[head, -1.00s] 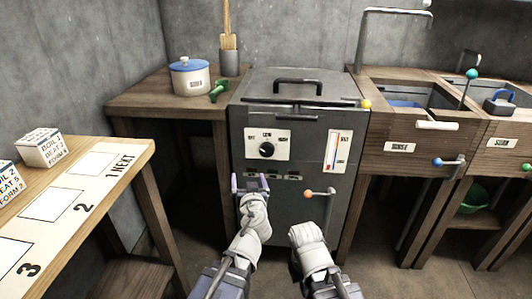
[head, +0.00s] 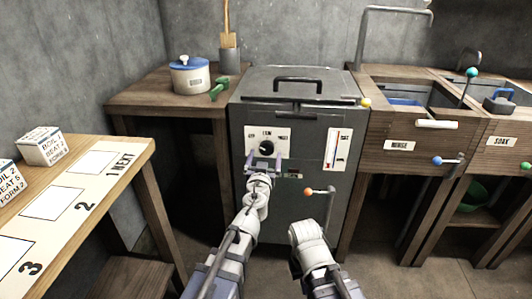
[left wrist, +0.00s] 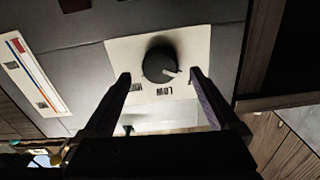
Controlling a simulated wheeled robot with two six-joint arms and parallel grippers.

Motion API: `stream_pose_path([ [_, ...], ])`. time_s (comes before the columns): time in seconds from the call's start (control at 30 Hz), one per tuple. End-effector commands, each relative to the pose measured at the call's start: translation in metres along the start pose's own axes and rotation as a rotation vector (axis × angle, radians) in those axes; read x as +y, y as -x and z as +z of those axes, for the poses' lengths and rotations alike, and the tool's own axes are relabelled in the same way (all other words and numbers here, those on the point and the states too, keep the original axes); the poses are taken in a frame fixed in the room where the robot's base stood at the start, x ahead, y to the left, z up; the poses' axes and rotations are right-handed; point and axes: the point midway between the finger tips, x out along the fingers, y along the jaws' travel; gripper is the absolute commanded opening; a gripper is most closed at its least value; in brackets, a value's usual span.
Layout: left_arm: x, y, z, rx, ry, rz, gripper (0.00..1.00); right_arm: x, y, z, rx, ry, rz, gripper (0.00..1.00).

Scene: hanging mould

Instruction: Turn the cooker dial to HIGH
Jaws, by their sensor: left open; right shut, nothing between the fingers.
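The cooker (head: 300,190) is a dark grey cabinet with a lid. Its black dial (head: 267,147) sits on a white plate and also shows in the left wrist view (left wrist: 160,62). There the picture is upside down; the dial's light pointer aims right and slightly down, away from the label at lower left. LOW is readable beside the dial; the label on the pointer's side is hidden by a finger. My left gripper (head: 263,164) is open just below the dial, its fingers (left wrist: 160,82) apart with the dial between them in view, not gripped. My right gripper (head: 307,236) is low before the cooker, fingertips hidden.
An orange-knobbed lever (head: 320,191) sticks out of the cooker front near my right arm. A gauge strip (head: 337,149) is right of the dial. A table with cards (head: 80,203) stands left; wooden sink units (head: 415,155) stand right. A pot (head: 190,76) sits on the counter.

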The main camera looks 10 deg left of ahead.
Motion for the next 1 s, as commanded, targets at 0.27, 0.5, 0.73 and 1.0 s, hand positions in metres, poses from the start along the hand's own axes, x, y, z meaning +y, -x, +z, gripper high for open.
stream_pose_path([
  [0.27, 0.000, -0.029, 0.000, 0.000, 0.000, 0.000, 0.94, 0.000, 0.000, 0.000, 0.000, 0.000, 0.000, 0.00],
  [0.5, 0.000, -0.028, 0.000, 0.000, 0.000, 0.000, 0.90, 0.000, 0.000, 0.000, 0.000, 0.000, 0.000, 0.00],
  [0.73, 0.000, -0.027, 0.000, 0.000, 0.000, 0.000, 0.64, 0.000, 0.000, 0.000, 0.000, 0.000, 0.000, 0.00],
  [1.0, 0.000, -0.027, 0.000, 0.000, 0.000, -0.001, 0.33, 0.000, 0.000, 0.000, 0.000, 0.000, 0.000, 0.00],
])
